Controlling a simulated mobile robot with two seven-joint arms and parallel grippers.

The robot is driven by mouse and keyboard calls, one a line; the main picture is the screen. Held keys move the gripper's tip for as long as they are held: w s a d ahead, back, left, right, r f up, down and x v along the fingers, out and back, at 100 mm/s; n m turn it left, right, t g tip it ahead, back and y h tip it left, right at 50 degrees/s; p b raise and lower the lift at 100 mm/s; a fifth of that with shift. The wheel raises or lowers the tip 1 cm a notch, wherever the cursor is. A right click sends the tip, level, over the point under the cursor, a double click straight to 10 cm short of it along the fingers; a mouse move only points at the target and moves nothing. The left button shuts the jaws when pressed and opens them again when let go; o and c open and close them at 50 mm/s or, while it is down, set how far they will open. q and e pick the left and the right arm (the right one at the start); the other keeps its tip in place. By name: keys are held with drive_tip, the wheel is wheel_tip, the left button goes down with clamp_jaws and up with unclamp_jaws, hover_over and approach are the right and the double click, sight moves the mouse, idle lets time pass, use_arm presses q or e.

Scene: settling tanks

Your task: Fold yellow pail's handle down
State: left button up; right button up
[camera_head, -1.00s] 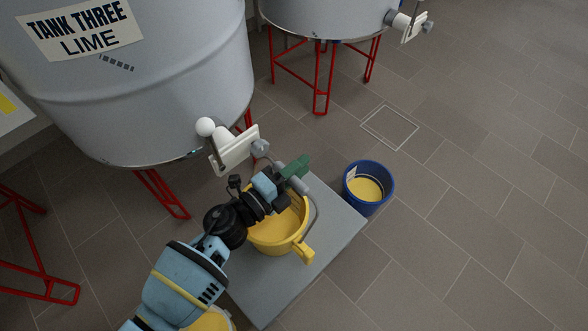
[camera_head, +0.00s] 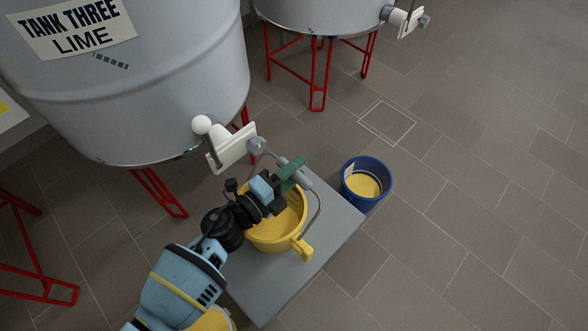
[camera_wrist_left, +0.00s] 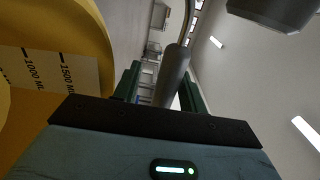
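The yellow pail (camera_head: 276,236) stands on a grey platform, with a yellow spout at its near right. Its thin grey handle (camera_head: 318,212) is raised above the rim, with a thick grey grip at the top. My left gripper (camera_head: 290,174) is at this grip, above the pail. In the left wrist view the grip (camera_wrist_left: 172,78) runs between the green fingers, with a gap showing on its left, so the fingers look open around it. The pail's wall (camera_wrist_left: 85,45) with a volume scale is at the left there. My right gripper is not in view.
A tank labelled TANK THREE LIME (camera_head: 150,110) with a white-handled valve (camera_head: 232,150) stands close behind the pail. A blue bucket (camera_head: 348,193) with yellow contents is right of the grey platform (camera_head: 335,235). Open tiled floor lies right.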

use_arm(q)
drive_tip(key=shift+r, duration=0.15)
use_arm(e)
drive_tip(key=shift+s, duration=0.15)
use_arm(q)
drive_tip(key=shift+r+p, duration=0.4)
drive_tip(key=shift+r, duration=0.1)
drive_tip(key=r+p, duration=0.1)
drive_tip(key=s+r+p, duration=0.1)
drive_tip(key=r, duration=0.1)
drive_tip(key=s+p, duration=0.3)
drive_tip(key=s, duration=1.2)
drive_tip(key=shift+r+p, duration=0.3)
drive_tip(key=shift+r, duration=0.1)
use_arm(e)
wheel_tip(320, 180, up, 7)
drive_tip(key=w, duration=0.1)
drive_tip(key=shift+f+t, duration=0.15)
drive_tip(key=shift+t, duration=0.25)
